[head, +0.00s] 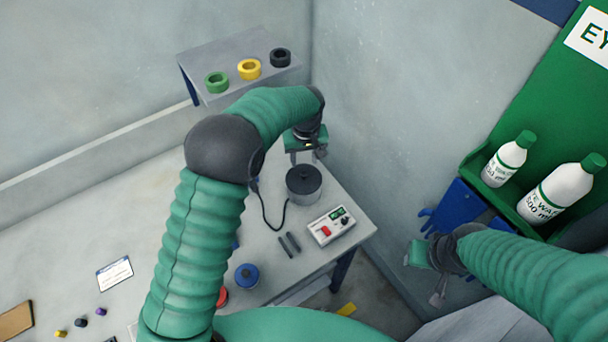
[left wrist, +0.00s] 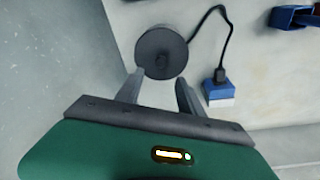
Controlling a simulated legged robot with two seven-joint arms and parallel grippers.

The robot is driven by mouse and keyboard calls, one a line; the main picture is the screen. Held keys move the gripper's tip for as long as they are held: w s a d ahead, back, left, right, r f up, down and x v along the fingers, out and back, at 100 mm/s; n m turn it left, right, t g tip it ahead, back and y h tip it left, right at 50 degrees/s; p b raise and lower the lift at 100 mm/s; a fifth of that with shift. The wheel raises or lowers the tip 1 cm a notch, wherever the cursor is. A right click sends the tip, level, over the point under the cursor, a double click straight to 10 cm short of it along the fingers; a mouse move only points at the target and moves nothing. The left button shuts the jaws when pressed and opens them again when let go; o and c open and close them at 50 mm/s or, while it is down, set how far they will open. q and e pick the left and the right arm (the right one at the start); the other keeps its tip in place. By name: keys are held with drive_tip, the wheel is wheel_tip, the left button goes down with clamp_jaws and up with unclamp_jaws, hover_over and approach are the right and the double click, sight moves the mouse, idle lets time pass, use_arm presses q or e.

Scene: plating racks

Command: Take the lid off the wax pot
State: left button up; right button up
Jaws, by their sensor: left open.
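The wax pot (head: 304,194) is a dark grey cylinder on the bench near the back right corner. Its flat dark lid (head: 303,177) is on it, with a small knob at the centre. In the left wrist view the round lid (left wrist: 157,42) shows from above. My left gripper (head: 306,157) is open and empty beside the pot, on its far side in the head view. In the left wrist view its fingertips (left wrist: 160,77) point at the pot's near edge, apart from the knob. My right gripper (head: 438,272) hangs off to the right, away from the pot; its jaw opening is unclear.
A white control box (head: 331,226) and dark strips (head: 289,243) lie in front of the pot. A black cable (left wrist: 222,25) runs to a blue-and-white block (left wrist: 218,94). A shelf (head: 230,52) with colored rings is on the wall above. Bottles (head: 505,163) stand in the green station.

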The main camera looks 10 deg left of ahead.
sight(305, 173)
use_arm(q)
drive_tip(key=shift+w+d+f, duration=0.1)
drive_tip(key=shift+d+f, duration=0.1)
drive_tip(key=shift+f, duration=0.75)
drive_tip(key=shift+s+f+p, duration=0.25)
drive_tip(key=shift+f+p, duration=0.9)
drive_tip(key=shift+f, duration=0.05)
drive_tip(key=shift+w+a+f, duration=0.1)
drive_tip(key=shift+f, duration=0.5)
drive_tip(key=shift+w+a+f, duration=0.1)
drive_tip(key=shift+f, duration=0.5)
drive_tip(key=shift+w+a+f, duration=0.1)
drive_tip(key=shift+f, duration=0.05)
drive_tip(key=c, duration=0.4)
drive_tip(key=shift+d, duration=0.2)
clamp_jaws()
